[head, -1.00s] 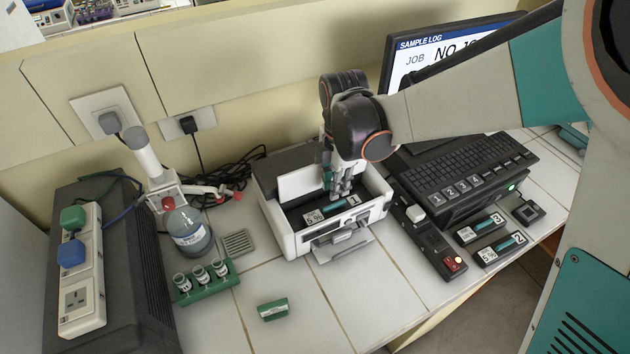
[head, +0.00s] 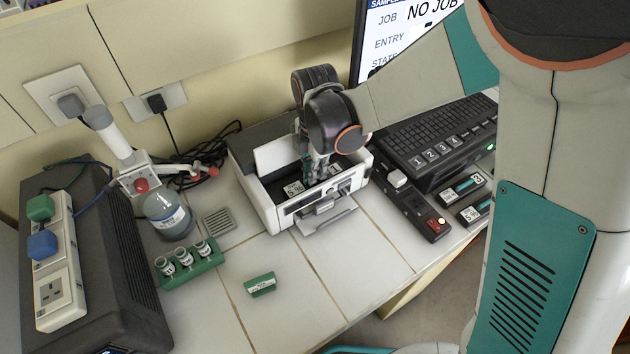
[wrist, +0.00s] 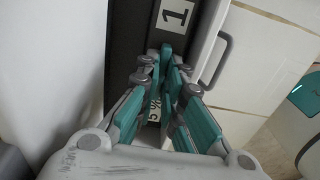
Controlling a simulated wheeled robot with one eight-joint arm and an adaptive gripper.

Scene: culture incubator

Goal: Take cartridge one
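Cartridge one is a dark, flat cartridge with a white "5%" label (head: 294,189) and a white "1" label (wrist: 175,15). It lies in the open tray of the white incubator unit (head: 278,217) in the head view. My gripper (head: 318,178) points down into the tray over the cartridge's middle, hiding most of its teal strip. In the wrist view, the gripper's teal fingers (wrist: 172,75) converge between the two labels. I cannot tell whether they are closed on the cartridge or only around it.
Cartridges three (head: 466,187) and two (head: 474,212) lie right of a switch box (head: 415,207) with a lit red button. A keyboard unit (head: 437,137) stands behind. The front tiles are mostly clear.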

